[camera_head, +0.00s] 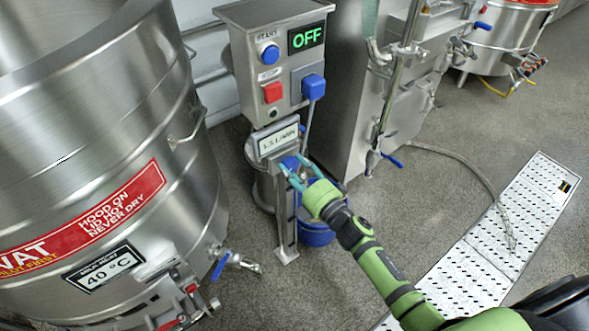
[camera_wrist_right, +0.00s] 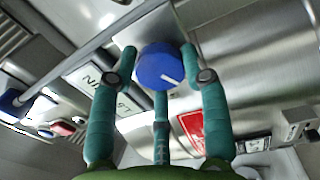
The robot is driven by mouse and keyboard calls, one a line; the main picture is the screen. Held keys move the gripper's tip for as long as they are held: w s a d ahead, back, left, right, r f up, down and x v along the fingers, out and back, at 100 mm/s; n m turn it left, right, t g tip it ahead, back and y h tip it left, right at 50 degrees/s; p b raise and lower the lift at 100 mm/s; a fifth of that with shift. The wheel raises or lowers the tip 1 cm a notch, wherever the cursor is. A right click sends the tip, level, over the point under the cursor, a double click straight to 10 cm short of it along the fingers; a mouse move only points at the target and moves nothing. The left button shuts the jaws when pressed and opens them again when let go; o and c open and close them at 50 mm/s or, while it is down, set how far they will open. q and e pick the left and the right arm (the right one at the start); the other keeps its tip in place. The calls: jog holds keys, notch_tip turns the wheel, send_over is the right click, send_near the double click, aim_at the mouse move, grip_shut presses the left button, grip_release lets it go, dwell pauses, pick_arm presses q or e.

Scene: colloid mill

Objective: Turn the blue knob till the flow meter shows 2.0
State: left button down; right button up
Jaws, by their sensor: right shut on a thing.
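The blue knob (camera_head: 290,162) sits on a steel post just below the flow meter (camera_head: 279,139). The meter's display seems to read 3.5 L/MIN; the digits are small. My right gripper (camera_head: 295,168) has its teal fingers around the knob. In the right wrist view the blue knob (camera_wrist_right: 160,66) lies between the fingers, its white pointer line toward the lower right. The meter's label (camera_wrist_right: 103,87) shows there only in part, upside down. My left gripper is not in view.
A control box (camera_head: 270,62) with OFF on its display, a blue button and a red button stands above the meter. A large steel vat (camera_head: 95,150) is at left. A blue bucket (camera_head: 316,232) stands behind the post. A perforated floor plate (camera_head: 500,235) lies at right.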

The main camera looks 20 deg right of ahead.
jog(key=shift+d, duration=0.25)
jog(key=o, duration=1.1)
jog(key=shift+o, duration=0.2)
jog(key=shift+a, duration=0.1)
jog(key=v, duration=1.2)
jog(key=shift+f, duration=0.1)
